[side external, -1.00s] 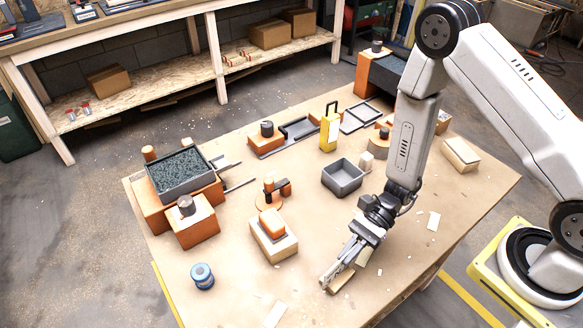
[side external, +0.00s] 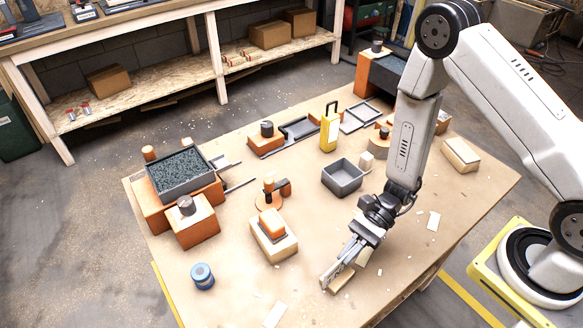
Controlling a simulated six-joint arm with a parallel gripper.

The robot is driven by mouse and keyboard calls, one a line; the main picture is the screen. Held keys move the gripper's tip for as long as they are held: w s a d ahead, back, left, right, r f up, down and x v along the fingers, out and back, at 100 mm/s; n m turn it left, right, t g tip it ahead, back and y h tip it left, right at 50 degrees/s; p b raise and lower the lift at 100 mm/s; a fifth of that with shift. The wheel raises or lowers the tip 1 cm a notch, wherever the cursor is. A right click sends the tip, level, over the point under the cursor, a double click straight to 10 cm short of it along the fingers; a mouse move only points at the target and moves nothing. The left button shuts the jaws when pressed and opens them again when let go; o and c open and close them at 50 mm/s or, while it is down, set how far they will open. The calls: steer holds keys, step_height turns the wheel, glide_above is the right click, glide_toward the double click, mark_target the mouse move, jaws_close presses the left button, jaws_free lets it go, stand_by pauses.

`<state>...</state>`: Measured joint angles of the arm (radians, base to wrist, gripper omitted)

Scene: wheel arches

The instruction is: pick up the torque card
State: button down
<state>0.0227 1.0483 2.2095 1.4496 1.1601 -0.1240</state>
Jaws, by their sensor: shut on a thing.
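My gripper (side external: 327,284) is low over the front of the table, pointing down and to the left. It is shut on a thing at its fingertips. A tan, flat-looking piece (side external: 343,281) shows right beside the fingertips, at table height. The fingers and arm cover part of it, and I cannot tell for sure that it is the torque card. A pale flat card-like piece (side external: 275,314) lies on the table to the left of the gripper. Another pale piece (side external: 434,220) lies to the right of my arm.
A grey open bin (side external: 343,186) stands behind the gripper. A wooden block with an orange top (side external: 273,247) and a blue can (side external: 203,276) stand to the left. A yellow case (side external: 329,140) stands farther back. The brown tabletop (side external: 240,290) between can and gripper is mostly clear.

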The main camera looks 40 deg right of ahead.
mark_target(346, 268)
steer(key=shift+r, duration=0.1)
steer(key=shift+r, duration=4.9)
steer(key=shift+s, duration=0.1)
